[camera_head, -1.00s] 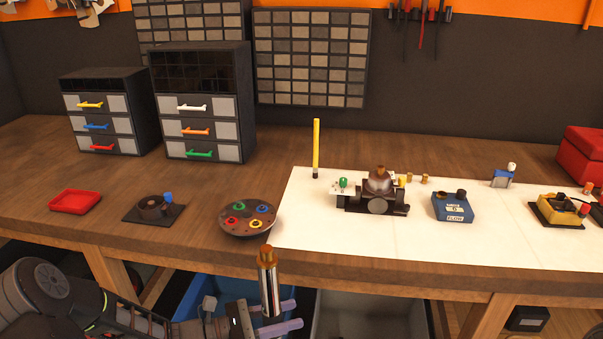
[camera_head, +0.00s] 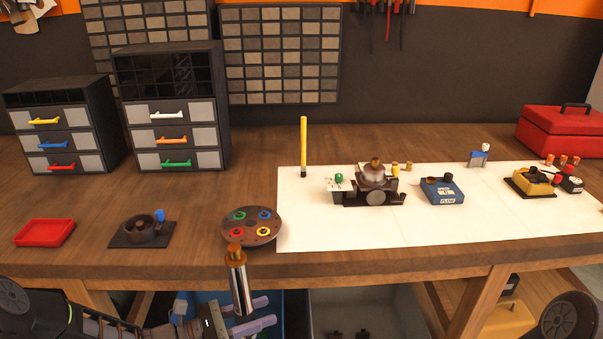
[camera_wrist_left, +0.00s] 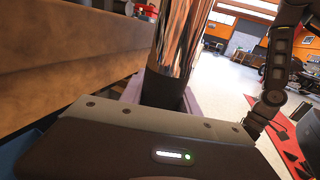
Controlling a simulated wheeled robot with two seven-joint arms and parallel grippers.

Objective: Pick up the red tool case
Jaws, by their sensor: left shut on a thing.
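The red tool case (camera_head: 562,131) stands closed on the workbench at the back right, with a dark handle on its lid. My left gripper (camera_head: 262,311) is low in front of the bench's front edge, far to the left of the case. It is shut on a shiny metal cylinder with a brown top (camera_head: 239,283), held roughly upright. The cylinder also shows large in the left wrist view (camera_wrist_left: 180,50), between the fingers. My right gripper is not seen.
The workbench (camera_head: 330,265) holds a red tray (camera_head: 45,233), a round plate with coloured rings (camera_head: 251,238), a dark fixture (camera_head: 374,185), a blue box (camera_head: 441,191) and a yellow device (camera_head: 530,181). Drawer units (camera_head: 172,110) stand at the back left. Bins are below.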

